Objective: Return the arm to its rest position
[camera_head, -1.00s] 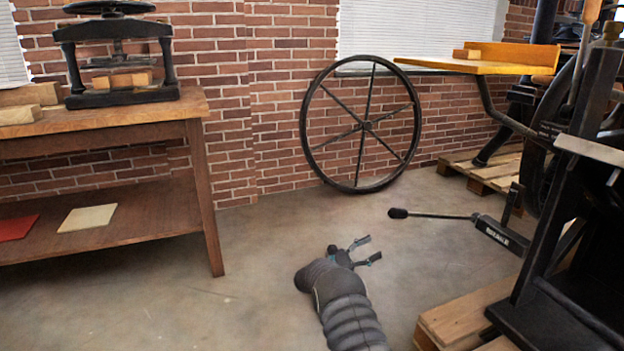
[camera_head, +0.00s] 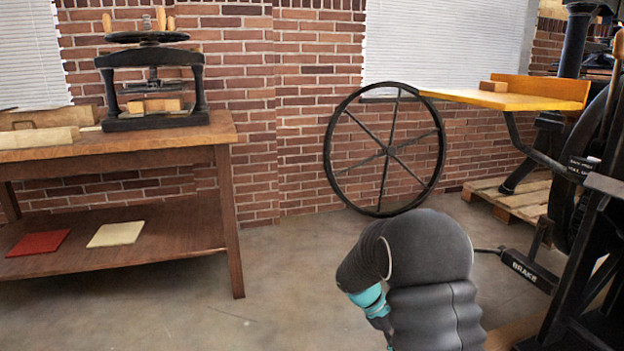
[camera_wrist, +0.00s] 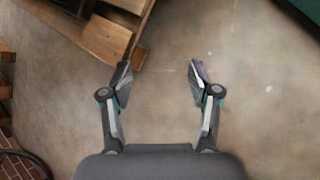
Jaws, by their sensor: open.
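My gripper (camera_wrist: 158,78) shows in the wrist view with its two fingers spread apart and nothing between them. Bare concrete floor lies beyond the fingertips. In the head view my arm, in a dark ribbed sleeve, is bent in the lower middle, with a teal part at its lower left. The fingers are hidden in that view.
A wooden table (camera_head: 226,215) at left carries a small black press (camera_head: 150,122). A large spoked wheel (camera_head: 327,150) leans on the brick wall. At right stand a black press with a brake pedal (camera_head: 528,268) and wooden pallets (camera_head: 482,192). Floor between table and arm is clear.

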